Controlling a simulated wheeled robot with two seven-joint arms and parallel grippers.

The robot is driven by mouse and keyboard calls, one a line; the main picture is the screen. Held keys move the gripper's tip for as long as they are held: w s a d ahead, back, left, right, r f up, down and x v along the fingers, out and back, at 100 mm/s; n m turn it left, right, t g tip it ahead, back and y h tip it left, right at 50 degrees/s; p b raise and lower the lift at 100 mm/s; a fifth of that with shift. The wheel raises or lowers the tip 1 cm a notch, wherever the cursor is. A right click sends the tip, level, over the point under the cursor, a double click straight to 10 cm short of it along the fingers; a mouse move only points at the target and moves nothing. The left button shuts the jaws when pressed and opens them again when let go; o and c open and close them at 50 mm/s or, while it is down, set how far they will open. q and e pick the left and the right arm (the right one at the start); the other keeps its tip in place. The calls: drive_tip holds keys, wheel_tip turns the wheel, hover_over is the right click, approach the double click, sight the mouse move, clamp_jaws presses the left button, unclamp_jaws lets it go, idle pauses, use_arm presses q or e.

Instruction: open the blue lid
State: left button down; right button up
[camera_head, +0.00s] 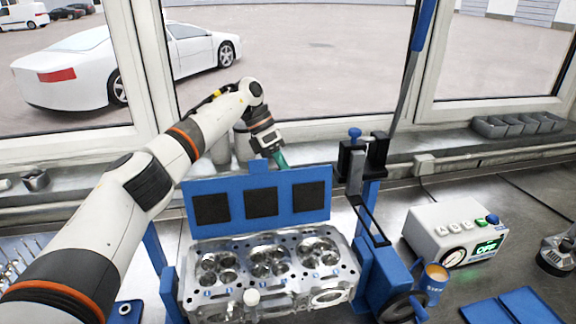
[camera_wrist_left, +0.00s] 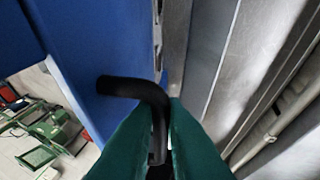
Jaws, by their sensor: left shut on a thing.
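The blue lid (camera_head: 231,212) stands up steeply behind the metal cylinder head (camera_head: 272,270), its face with three black square pads turned to me. My left arm reaches in from the left, and my left gripper (camera_head: 281,161) is at the lid's upper edge, partly hidden behind it. In the left wrist view, the green fingers (camera_wrist_left: 160,135) of that gripper are shut on a bent black handle (camera_wrist_left: 130,86) beside the blue surface of the lid (camera_wrist_left: 95,40). My right gripper is not in view.
A blue stand with a black clamp (camera_head: 352,160) rises right of the lid. A white control box (camera_head: 455,232), an orange-topped blue mug (camera_head: 434,284) and blue plates (camera_head: 508,308) lie farther right. The windowsill and windows are close behind the lid.

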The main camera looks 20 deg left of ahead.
use_arm(q)
drive_tip(key=shift+w+a+f, duration=0.15)
drive_tip(key=shift+f, duration=0.7)
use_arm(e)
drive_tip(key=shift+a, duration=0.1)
use_arm(q)
drive_tip(key=c, duration=1.5)
unclamp_jaws()
drive_tip(key=shift+r, duration=0.1)
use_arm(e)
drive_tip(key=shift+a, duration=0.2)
